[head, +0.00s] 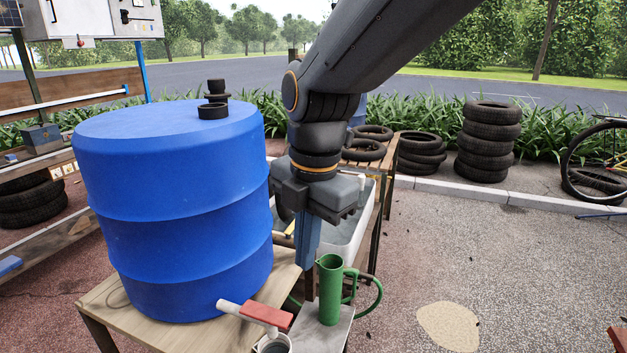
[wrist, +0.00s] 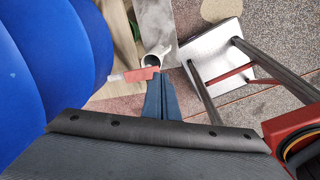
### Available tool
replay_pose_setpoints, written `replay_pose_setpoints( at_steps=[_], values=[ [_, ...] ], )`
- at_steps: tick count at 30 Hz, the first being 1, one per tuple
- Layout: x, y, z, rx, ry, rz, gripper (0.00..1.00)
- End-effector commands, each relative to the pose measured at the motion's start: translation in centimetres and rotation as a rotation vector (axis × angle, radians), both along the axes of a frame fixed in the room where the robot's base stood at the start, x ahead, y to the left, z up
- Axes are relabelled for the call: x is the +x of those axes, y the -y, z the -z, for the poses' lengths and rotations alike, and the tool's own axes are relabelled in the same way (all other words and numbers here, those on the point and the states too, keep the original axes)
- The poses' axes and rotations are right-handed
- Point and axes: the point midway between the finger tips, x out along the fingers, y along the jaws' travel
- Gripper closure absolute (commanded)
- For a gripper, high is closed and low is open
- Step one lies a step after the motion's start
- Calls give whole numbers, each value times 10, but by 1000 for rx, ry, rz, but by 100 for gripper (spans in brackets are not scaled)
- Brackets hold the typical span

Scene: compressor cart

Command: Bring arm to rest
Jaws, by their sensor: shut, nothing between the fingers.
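My gripper (head: 307,264) points down in the head view, shut and empty, between the blue barrel and the green jug. Its blue fingers also show in the wrist view (wrist: 160,88), closed together. My dark arm reaches down to it from the upper right. The blue barrel (head: 180,190) stands on a wooden stand and fills the left of the wrist view (wrist: 45,60). A tap with a red handle (head: 266,314) sticks out low on the barrel, just left of and below my fingertips. The wrist view shows the red handle (wrist: 136,75) close by the fingers.
A green jug (head: 329,290) stands on a small grey stand right of my gripper. A metal pot (head: 273,345) is under the tap. A white tub (head: 350,240) and a wooden bench with tyres (head: 364,149) lie behind. The paving (head: 480,240) at right is mostly clear.

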Motion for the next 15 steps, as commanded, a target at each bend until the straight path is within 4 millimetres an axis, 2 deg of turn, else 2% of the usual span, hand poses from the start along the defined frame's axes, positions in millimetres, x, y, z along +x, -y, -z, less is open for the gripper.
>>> replay_pose_setpoints(
  at_steps=[1,6,15],
  values=[
    [4,16,10,-2,-11,133,100],
    [14,65,41,8,-36,631,100],
    [10,150,91,37,-71,1503,100]
  ],
)
